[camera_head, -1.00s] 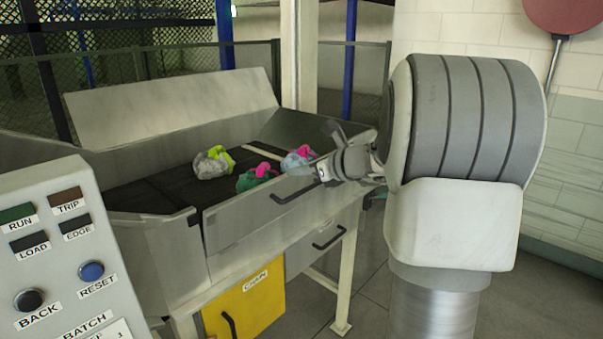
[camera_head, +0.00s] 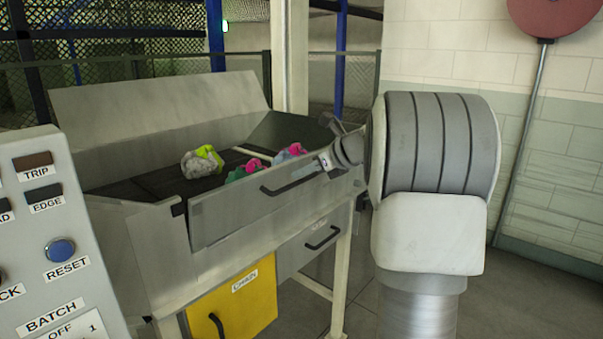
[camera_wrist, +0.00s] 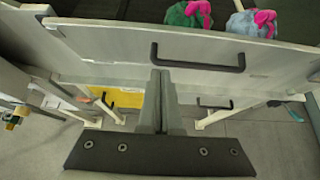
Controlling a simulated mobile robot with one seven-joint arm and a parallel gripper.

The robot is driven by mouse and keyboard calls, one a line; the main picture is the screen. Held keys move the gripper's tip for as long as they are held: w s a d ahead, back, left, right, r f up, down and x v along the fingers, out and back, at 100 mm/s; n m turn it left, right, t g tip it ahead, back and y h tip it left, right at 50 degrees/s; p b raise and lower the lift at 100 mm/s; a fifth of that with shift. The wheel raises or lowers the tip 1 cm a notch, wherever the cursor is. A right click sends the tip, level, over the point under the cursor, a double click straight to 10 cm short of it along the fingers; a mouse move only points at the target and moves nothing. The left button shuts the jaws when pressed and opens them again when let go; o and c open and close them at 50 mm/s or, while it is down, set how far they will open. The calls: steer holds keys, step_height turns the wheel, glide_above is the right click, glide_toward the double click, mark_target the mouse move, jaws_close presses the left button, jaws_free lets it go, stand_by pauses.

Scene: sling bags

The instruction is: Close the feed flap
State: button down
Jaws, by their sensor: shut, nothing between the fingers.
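The feed flap (camera_head: 240,205) is the grey metal front panel of the feed hopper, with a black bar handle (camera_head: 290,186). It stands steeply, its top edge in front of the bags; whether it sits flush with the side walls I cannot tell. In the wrist view the flap (camera_wrist: 110,47) spans the top, its handle (camera_wrist: 197,57) just beyond my fingers. My gripper (camera_head: 318,168) is at the flap's right part, near the handle. In the wrist view my gripper (camera_wrist: 160,76) is shut and empty, tips close to the flap's face below the handle's left end; contact is unclear.
A grey-yellow bag (camera_head: 200,162), a green-pink bag (camera_head: 243,172) and a blue-pink bag (camera_head: 291,151) lie on the dark belt behind the flap. A control panel (camera_head: 60,225) stands at front left. Below are a yellow bin (camera_head: 235,300) and a grey drawer (camera_head: 310,245).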

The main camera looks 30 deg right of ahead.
mark_target(266, 177)
steer(key=shift+w+a+f+p, duration=0.15)
steer(key=shift+w+a+f, duration=0.35)
steer(key=shift+w, duration=1)
steer(key=shift+w+a+f+p, duration=0.2)
steer(key=shift+w+a+f, duration=0.3)
steer(key=shift+w, duration=1.05)
steer(key=shift+w+a+f+p, duration=0.15)
steer(key=shift+w+a+f, duration=0.35)
steer(key=shift+w, duration=1)
steer(key=shift+a+r, duration=0.15)
